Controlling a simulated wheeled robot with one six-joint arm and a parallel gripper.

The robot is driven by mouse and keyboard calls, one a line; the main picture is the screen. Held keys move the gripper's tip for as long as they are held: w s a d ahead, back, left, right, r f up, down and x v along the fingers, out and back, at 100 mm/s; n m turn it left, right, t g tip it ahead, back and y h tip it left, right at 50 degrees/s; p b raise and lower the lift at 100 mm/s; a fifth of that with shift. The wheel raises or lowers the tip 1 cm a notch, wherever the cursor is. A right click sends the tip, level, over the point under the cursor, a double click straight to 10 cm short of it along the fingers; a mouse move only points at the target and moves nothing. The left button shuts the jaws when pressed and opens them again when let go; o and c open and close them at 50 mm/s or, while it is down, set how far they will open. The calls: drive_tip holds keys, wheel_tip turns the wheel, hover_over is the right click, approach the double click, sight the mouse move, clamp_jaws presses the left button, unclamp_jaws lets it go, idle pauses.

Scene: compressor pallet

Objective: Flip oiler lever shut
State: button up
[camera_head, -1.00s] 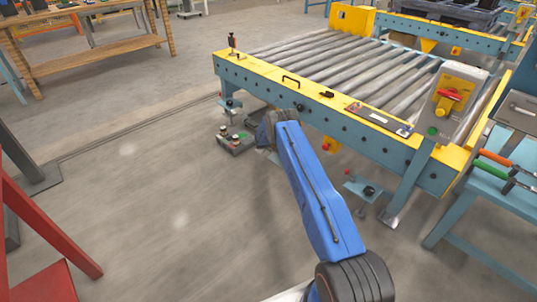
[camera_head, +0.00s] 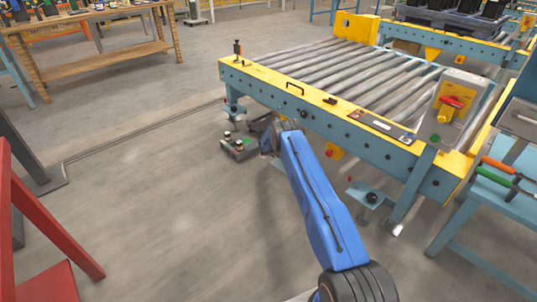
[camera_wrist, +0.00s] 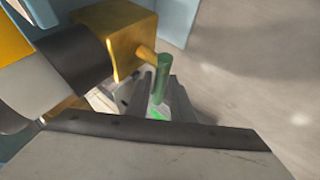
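In the wrist view a brass-coloured block (camera_wrist: 115,38) stands against a light blue surface, with a black collar and a pale cylinder beside it. A short brass stem carries a green lever (camera_wrist: 162,78), which points down in the picture. The grey fingers of my gripper (camera_wrist: 158,95) are close to the lever's lower end. I cannot tell whether they touch it or how far apart they are. In the head view my blue arm reaches down to the front side of the roller conveyor (camera_head: 318,110); my gripper and the lever are hidden there.
A dark box with round buttons (camera_head: 238,148) lies on the floor left of my arm. A grey-yellow switch box (camera_head: 452,103) and a blue bench (camera_head: 500,200) are at right. A red frame (camera_head: 50,225) stands at left; floor between is clear.

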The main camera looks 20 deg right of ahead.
drive_tip(key=v, duration=1.7)
drive_tip(key=shift+r, duration=0.15)
drive_tip(key=shift+a, duration=0.1)
